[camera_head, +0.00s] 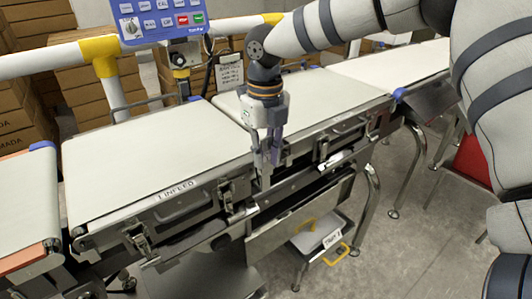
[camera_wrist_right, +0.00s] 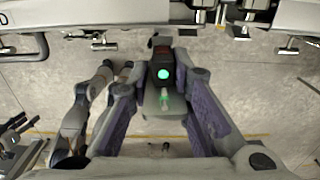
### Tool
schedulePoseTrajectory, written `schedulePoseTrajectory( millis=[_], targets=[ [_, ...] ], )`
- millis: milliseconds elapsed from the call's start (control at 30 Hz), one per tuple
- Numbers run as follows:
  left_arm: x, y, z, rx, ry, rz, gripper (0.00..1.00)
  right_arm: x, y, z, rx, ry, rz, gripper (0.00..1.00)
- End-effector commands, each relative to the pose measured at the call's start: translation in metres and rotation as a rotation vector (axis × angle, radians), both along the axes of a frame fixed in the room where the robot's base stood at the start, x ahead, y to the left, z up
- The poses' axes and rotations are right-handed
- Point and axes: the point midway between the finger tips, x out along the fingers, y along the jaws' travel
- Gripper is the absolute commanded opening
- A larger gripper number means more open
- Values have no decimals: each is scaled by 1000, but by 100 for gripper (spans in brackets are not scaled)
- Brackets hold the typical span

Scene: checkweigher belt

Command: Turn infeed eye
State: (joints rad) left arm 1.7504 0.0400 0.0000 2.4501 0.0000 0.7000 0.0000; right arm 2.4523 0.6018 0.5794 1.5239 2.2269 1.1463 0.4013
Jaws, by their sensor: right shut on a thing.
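The infeed eye is a small dark sensor block (camera_wrist_right: 162,58) with a lit green lamp, seen in the right wrist view. My right gripper (camera_wrist_right: 165,80) has its two fingers on either side of this block and is shut on it. In the head view my right gripper (camera_head: 266,160) points down at the front edge of the conveyor, near the gap between two belt sections. The eye is mostly hidden by the fingers there. The belt marked INFEED (camera_head: 140,145) lies to the left of the gripper. My left gripper does not show.
A second belt section (camera_head: 310,95) lies right of the gripper. Metal latches and rails run along the conveyor front, close to the fingers. A blue control panel (camera_head: 160,20) stands behind. A tray with a yellow handle (camera_head: 338,256) sits below. Stacked cartons (camera_head: 25,110) are at left.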

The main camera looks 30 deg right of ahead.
Motion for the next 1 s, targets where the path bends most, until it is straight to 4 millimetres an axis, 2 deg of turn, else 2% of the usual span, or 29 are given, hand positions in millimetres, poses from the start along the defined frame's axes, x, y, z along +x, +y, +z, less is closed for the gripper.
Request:
schedulePoseTrajectory(
  millis=[133,167,267,533,633,1000],
  targets=[
    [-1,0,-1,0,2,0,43,1,-3,1,-7,-4,-5,0],
    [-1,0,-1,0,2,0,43,1,-3,1,-8,-4,-5,20],
    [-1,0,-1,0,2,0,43,1,-3,1,-7,-4,-5,43],
    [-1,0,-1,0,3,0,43,1,-2,1,-4,-2,-4,43],
    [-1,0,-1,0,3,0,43,2,-1,9,-4,-5,-4,43],
    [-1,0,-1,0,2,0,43,1,-2,100,-4,-6,-6,43]
  ],
)
